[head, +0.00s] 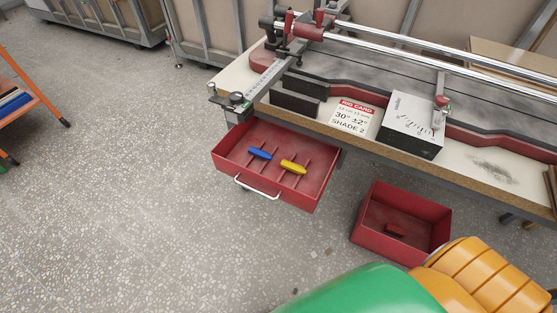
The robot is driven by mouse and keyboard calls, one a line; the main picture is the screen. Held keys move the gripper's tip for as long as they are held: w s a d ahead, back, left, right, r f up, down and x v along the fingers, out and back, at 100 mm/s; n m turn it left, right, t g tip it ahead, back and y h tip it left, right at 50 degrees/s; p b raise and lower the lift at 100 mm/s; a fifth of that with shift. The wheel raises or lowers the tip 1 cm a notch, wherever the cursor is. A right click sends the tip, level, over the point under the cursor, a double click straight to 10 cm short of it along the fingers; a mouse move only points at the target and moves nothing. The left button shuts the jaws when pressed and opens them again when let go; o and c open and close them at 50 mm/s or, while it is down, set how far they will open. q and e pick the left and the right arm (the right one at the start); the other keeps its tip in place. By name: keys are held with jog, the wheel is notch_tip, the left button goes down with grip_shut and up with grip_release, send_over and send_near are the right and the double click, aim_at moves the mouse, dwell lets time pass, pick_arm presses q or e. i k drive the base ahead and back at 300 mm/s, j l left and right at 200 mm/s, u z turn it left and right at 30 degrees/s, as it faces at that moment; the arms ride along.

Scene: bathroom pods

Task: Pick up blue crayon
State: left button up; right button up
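The blue crayon (260,153) lies in the open red drawer (298,205) under the workbench, in its left half. A yellow crayon (293,167) lies just to its right, apart from it. Thin ribs divide the drawer floor, and both crayons lie across them. Nothing covers the blue crayon. Neither of my grippers shows in the head view. A green and orange shape at the bottom right is probably part of my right arm.
A white handle (256,190) sticks out from the drawer front. A red open box (425,209) with a small dark red piece (395,230) stands to the right. The workbench (440,172) overhangs behind.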

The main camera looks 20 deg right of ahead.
aim_at(259, 152)
jog(key=l, duration=0.4)
jog(key=i+l+z, duration=0.15)
jog(key=l, duration=0.2)
jog(key=i+l, duration=0.1)
jog(key=l, duration=0.3)
jog(key=i+l+z, duration=0.1)
jog(key=l, duration=0.25)
jog(key=i+l, duration=0.1)
jog(key=l, duration=0.25)
jog(key=i+l+z, duration=0.15)
jog(key=l, duration=0.25)
jog(key=k, duration=0.05)
